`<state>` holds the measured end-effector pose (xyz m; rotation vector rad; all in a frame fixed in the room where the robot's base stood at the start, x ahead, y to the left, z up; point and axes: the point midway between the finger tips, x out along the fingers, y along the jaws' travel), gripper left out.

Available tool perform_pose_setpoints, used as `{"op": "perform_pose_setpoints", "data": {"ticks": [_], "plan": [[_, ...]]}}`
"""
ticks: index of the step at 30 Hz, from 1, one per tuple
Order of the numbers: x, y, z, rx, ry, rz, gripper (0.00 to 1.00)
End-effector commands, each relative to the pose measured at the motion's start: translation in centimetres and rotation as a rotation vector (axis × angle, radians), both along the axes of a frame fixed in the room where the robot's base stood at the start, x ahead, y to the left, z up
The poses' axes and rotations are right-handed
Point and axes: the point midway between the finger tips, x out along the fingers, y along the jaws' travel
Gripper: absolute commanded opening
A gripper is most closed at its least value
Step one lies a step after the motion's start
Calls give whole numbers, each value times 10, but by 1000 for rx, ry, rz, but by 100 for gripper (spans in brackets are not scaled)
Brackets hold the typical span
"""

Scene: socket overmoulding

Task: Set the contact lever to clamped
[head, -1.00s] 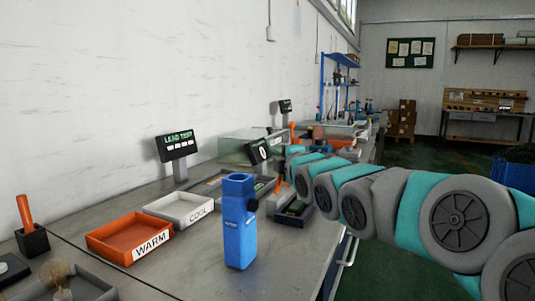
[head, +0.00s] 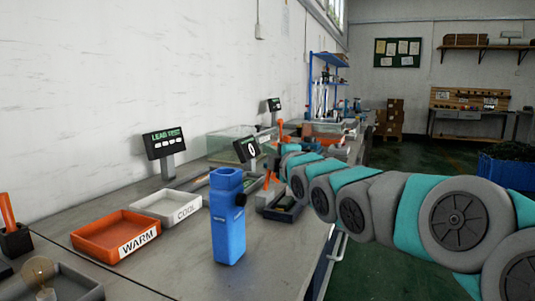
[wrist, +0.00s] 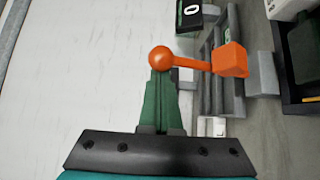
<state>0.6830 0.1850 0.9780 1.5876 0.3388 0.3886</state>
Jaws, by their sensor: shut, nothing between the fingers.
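The contact lever shows in the wrist view as an orange ball knob (wrist: 161,57) on a thin orange rod, which runs right to an orange block (wrist: 230,58) on a grey fixture (wrist: 262,73). My gripper (wrist: 161,78) has its green fingers shut together, with the tips right at the knob; nothing shows between them. I cannot tell whether they touch it. In the head view my arm reaches in from the right and hides most of the fixture. A small display reading 0 (head: 247,149) stands beside it. The lever's clamped mark cannot be read.
On the bench stand a blue holder (head: 228,235), an orange WARM tray (head: 92,243), a white COOL tray (head: 153,212) and a LEAD TEST display (head: 164,144). The wall runs along the bench's left side. Bare bench lies around the blue holder.

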Motion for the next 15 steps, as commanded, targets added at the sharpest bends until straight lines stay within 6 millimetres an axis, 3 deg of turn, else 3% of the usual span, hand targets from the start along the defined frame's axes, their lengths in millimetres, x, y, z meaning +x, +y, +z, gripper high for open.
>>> {"op": "perform_pose_setpoints", "data": {"ticks": [8, 15], "plan": [[-3, -9, -9, 72, -24, -1, 0], [-9, -29, -23, 235, -84, -3, 0]]}}
